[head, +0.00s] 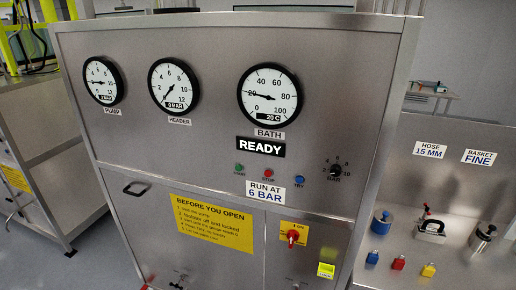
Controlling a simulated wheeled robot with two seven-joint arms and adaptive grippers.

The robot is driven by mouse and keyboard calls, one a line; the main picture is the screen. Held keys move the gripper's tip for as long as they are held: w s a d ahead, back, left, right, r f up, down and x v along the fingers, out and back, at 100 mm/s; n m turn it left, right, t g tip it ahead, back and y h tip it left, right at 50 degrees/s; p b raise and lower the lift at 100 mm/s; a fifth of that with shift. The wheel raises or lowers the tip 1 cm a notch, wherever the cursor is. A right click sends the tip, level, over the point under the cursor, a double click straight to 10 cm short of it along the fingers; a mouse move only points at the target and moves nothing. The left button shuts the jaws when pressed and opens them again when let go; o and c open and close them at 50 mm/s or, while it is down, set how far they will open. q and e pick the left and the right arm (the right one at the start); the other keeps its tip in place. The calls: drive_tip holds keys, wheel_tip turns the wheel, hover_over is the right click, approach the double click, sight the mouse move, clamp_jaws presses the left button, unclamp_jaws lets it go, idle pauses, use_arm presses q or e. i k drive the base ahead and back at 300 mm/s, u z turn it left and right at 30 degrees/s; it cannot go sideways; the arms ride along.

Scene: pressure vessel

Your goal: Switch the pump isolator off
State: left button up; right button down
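The pump isolator (292,237) is a red rotary handle on a yellow plate, low on the front of the steel panel. Small print, seemingly including "ON", shows at the plate's top; the handle's exact pointing is too small to tell. A yellow-green tag or lock-like piece (326,271) is just below and right of it. Neither of my grippers is in view, and nothing covers the isolator.
Three dials, the pump gauge (103,81), header gauge (174,85) and bath gauge (270,94), sit above a "READY" display (261,147). A yellow notice (212,224) is left of the isolator. A steel bench (400,262) with blocks and fittings stands at right.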

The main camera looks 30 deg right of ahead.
sight(292, 236)
drive_tip(key=z, duration=1.35)
drive_tip(key=k, duration=1.3)
drive_tip(key=u, duration=0.85)
drive_tip(key=i, duration=1.05)
drive_tip(key=z, duration=0.1)
